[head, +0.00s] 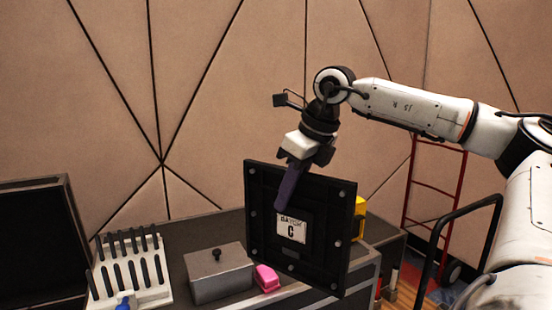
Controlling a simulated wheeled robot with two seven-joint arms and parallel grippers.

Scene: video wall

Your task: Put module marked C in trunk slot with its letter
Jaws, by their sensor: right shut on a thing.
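The module is a square black panel (325,240) with studs along its edges and a white label reading "BATCH C" on its face. It is held upright and slightly tilted, in front of the dark table (215,226). My right gripper (286,195) comes down from above, shut on the module, with a dark finger lying across the face just above the label. A dark open case (68,230), perhaps the trunk, stands at the left edge; no lettered slots can be made out in it. My left gripper is not in view.
A white rack with several black pegs (156,292) stands on the left, beside a grey box with a knob (222,281). A pink object (266,278) lies next to the box. A yellow object (360,212) shows behind the module. A red frame (437,149) stands at the right.

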